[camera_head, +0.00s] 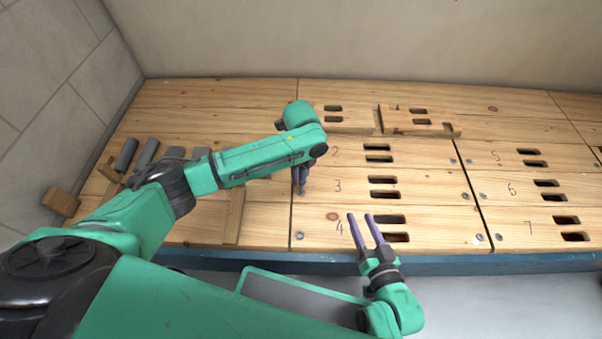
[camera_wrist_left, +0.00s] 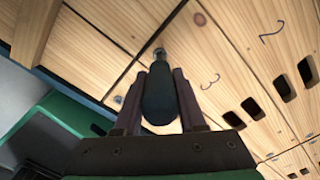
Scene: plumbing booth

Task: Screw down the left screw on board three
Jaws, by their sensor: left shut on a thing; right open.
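Board three, marked "3" (camera_head: 345,187), lies flat on the table; it also shows in the left wrist view (camera_wrist_left: 228,92). My left gripper (camera_head: 301,183) is over its left end. In the left wrist view, my left gripper (camera_wrist_left: 160,98) is shut on a dark rounded tool handle (camera_wrist_left: 158,96). Small grey metal (camera_wrist_left: 158,53) shows beyond the handle near the board's left edge. I cannot tell whether it is the tool's shaft or the screw, or whether they touch. My right gripper (camera_head: 360,217) is open and empty above board four (camera_head: 320,234).
Several grey tool handles (camera_head: 127,154) stand at the left. A wooden block (camera_head: 61,201) lies by the wall. A raised wooden piece (camera_head: 410,120) is at the back. Slotted boards five to seven (camera_head: 510,190) lie at the right. The blue table edge (camera_head: 480,264) runs along the front.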

